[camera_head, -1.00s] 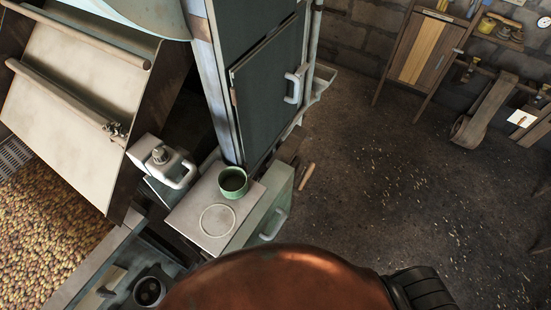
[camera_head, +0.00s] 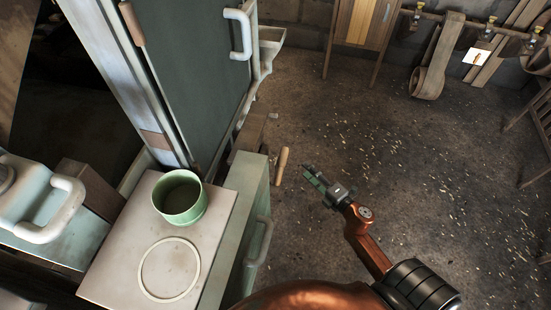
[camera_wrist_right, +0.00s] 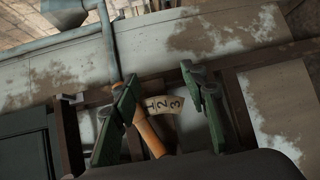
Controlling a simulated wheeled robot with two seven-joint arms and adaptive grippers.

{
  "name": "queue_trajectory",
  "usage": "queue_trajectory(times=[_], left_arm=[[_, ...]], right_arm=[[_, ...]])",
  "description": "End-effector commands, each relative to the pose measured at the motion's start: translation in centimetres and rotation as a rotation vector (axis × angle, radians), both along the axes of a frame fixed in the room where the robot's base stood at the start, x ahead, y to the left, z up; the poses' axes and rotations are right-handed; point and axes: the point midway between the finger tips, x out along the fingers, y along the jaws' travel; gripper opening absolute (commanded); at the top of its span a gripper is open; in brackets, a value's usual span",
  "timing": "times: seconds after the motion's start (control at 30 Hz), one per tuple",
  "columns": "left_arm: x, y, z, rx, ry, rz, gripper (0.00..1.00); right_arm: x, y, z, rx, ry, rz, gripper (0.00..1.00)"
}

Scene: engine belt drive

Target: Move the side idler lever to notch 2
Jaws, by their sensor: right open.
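The side idler lever shows as a wooden handle (camera_head: 281,165) beside the green machine housing in the head view. In the right wrist view the handle (camera_wrist_right: 149,134) lies tilted beside a pale plate (camera_wrist_right: 165,110) marked 1, 2, 3, on the side of the 1. My right gripper (camera_head: 316,181) is open and stands to the right of the handle in the head view, apart from it. In the right wrist view its green fingers (camera_wrist_right: 159,74) frame the handle and plate, with the handle close to the left finger; I cannot tell whether they touch. My left gripper is out of view.
A green cup (camera_head: 181,198) stands on a pale top (camera_head: 213,222) with a ring mark. A dark cabinet door (camera_head: 205,75) with a white handle rises behind. A belt (camera_head: 433,60) hangs on the wall rack. The floor to the right is open.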

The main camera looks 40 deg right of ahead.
Motion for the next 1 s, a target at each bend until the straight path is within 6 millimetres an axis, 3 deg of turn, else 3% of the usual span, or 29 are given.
queue_trajectory(times=[0.03, 0.2, 0.33, 0.47, 0.8, 1.0], left_arm=[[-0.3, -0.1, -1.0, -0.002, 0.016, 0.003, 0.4], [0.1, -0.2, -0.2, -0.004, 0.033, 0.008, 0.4], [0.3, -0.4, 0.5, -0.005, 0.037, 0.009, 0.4], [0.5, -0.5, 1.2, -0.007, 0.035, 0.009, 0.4], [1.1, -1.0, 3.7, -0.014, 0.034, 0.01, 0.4], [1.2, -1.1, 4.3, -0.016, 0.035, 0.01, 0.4]], right_arm=[[0.4, 0.9, 0.2, -0.072, -0.032, 0.039, 0.4], [0.9, 3.4, 4.2, -0.254, -0.128, 0.126, 0.4], [1.1, 4.3, 5.7, -0.313, -0.16, 0.152, 0.4], [2.2, 4.7, 6.1, -0.323, -0.168, 0.158, 0.4], [7.3, 5.6, 6.1, -0.32, -0.166, 0.157, 0.4], [8.5, 5.8, 6.1, -0.317, -0.165, 0.154, 0.4]])
